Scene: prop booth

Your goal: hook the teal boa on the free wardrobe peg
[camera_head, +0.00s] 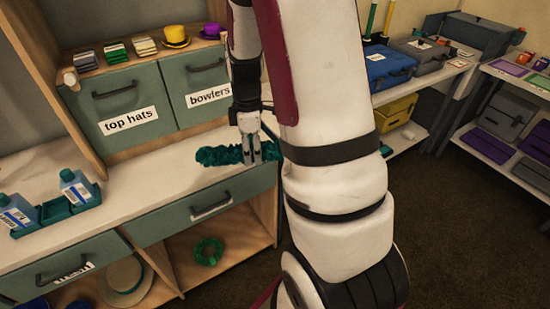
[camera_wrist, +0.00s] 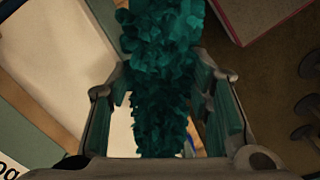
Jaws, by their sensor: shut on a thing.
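The teal boa (camera_head: 219,156) is a fluffy, ruffled strip lying roughly level across my gripper (camera_head: 252,152), just above the pale counter in the head view. My gripper points down and is shut on the boa. In the wrist view the boa (camera_wrist: 160,55) runs between the two fingers from the top edge downward. Its right end in the head view is partly hidden by my arm. A short pale wooden peg (camera_head: 69,78) sticks out at the left of the drawers. I cannot tell whether other wardrobe pegs lie behind my arm.
Green drawers labelled "top hats" (camera_head: 126,118) and "bowlers" (camera_head: 205,90) stand behind the counter (camera_head: 150,190). Blue-labelled bottles (camera_head: 76,188) stand at its left. A green ring (camera_head: 208,251) and a straw hat (camera_head: 125,281) lie below. Shelves with a blue case (camera_head: 388,68) are at right.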

